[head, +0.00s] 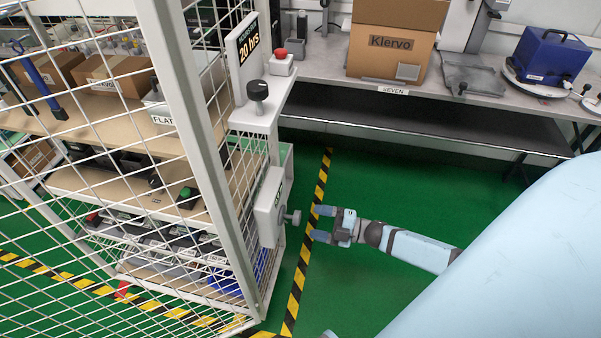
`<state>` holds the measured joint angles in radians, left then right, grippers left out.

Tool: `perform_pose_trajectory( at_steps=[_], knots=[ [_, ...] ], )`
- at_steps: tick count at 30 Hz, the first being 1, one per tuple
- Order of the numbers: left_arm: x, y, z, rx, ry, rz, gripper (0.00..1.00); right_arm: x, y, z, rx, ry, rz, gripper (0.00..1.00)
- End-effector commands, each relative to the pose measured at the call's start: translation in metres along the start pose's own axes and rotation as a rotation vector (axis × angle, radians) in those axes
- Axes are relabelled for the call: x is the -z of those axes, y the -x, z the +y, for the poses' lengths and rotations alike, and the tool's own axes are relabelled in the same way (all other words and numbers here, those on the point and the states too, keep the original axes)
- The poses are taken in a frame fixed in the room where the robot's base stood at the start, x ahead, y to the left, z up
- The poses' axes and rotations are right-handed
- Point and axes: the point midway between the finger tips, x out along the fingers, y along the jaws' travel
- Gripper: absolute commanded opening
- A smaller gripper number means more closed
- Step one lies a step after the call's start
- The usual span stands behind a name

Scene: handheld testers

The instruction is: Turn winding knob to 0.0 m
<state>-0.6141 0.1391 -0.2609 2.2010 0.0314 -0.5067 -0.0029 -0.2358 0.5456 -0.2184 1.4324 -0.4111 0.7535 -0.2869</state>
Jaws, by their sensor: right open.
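A small grey knob (294,217) sticks out to the right from a pale box (269,207) on the side of the white mesh cage. A black round knob (258,90) stands on a pale ledge higher up, below a sign (243,58) reading "20 hrs". No readable label shows which one is the winding knob. My right gripper (321,223) is open and empty, its two light blue fingers pointing left at the grey knob. A short gap separates the fingertips from the knob. My left gripper is not in view.
The cage post (192,110) and mesh stand close on the left, with loaded shelves behind. A red button box (281,63) sits on the ledge. A bench (470,99) with a cardboard box (390,45) and a blue device (548,56) is behind.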

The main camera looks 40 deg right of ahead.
Motion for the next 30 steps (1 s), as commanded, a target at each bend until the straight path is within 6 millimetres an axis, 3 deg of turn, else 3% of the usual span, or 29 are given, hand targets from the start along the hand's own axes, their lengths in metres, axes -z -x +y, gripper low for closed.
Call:
perform_pose_trajectory(
  at_steps=[3, 10, 30],
  knots=[
    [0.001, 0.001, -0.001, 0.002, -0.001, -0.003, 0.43, 0.000, 0.026, 0.000, 0.002, -0.001, -0.002, 0.71],
    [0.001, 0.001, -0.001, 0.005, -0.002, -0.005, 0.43, 0.001, 0.056, 0.000, 0.000, -0.001, 0.000, 0.71],
    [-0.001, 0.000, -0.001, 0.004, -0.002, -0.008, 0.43, 0.000, 0.061, 0.000, -0.001, -0.001, 0.001, 0.71]
  ],
)
